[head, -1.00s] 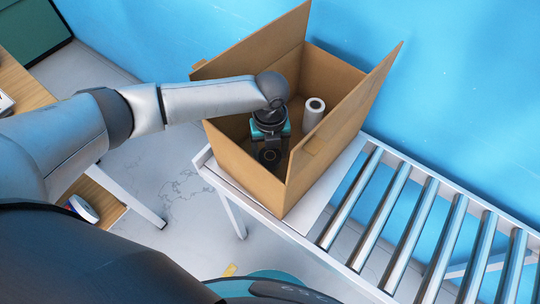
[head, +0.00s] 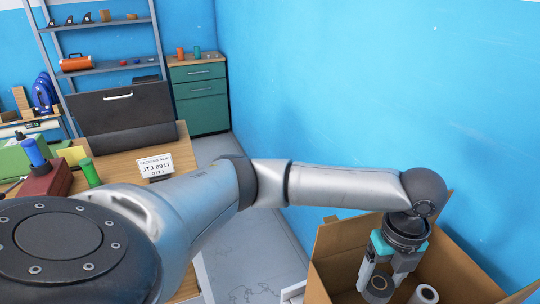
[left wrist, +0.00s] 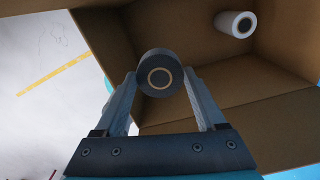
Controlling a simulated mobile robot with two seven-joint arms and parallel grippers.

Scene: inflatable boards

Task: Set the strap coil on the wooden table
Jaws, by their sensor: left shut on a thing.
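The strap coil (head: 379,288) is a dark roll with a pale ring at its core. My left gripper (head: 376,279) is shut on it, inside the outline of the open cardboard box (head: 340,243) at the lower right. In the left wrist view the coil (left wrist: 160,72) sits between the two fingertips, with box walls and floor behind it. I cannot tell how high it is above the box floor. The wooden table (head: 120,164) is at the left, partly hidden by my left arm. My right gripper is not in view.
A white roll (head: 424,294) stands in the box. The table carries a sign (head: 155,166), a dark case (head: 122,115), a green cylinder (head: 90,172) and a red block (head: 44,181). Green drawers (head: 200,95) and shelves (head: 110,67) stand behind. Bare wood shows around the sign.

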